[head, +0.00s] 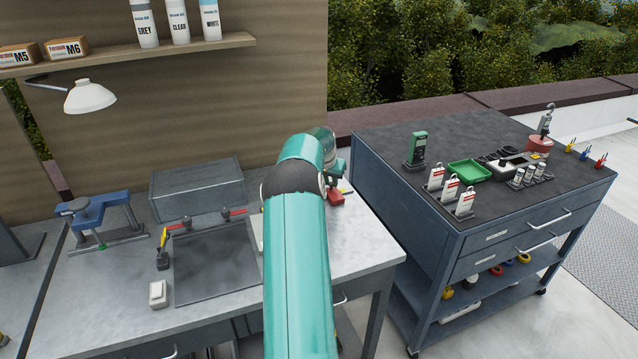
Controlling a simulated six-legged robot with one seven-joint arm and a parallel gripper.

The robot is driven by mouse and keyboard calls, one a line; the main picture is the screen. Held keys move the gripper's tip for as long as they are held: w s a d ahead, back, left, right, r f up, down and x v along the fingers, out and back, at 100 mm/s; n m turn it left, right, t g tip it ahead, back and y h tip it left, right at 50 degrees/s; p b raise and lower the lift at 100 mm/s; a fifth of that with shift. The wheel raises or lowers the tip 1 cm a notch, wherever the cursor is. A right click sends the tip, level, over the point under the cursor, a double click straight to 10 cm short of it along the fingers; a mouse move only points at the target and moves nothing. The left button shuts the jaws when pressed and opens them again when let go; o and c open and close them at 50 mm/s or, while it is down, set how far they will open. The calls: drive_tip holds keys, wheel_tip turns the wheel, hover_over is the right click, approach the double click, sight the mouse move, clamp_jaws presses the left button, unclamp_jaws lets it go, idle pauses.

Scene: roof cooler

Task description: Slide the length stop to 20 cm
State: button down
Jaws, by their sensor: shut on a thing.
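A blue bench tool (101,212) with a round grey top stands at the left of the workbench. A grey rail (126,239) runs along its front foot, with a small green piece (102,247) on it. This piece may be the length stop, but I cannot tell for sure. No scale marks can be read. My teal arm reaches over the right part of the bench, far from the blue tool. Its wrist shows near the bench's back right. My gripper's fingers are hidden behind my arm, as is whatever lies between them.
A dark mat (215,262), a grey box (196,188), a white block (157,294) and red-ended tools (233,213) occupy the bench. A lamp (90,96) hangs above. A blue cart (400,225) stands right.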

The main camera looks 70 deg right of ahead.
drive_tip(key=c, duration=1.3)
unclamp_jaws()
drive_tip(key=v, duration=1.4)
drive_tip(key=shift+f, duration=0.1)
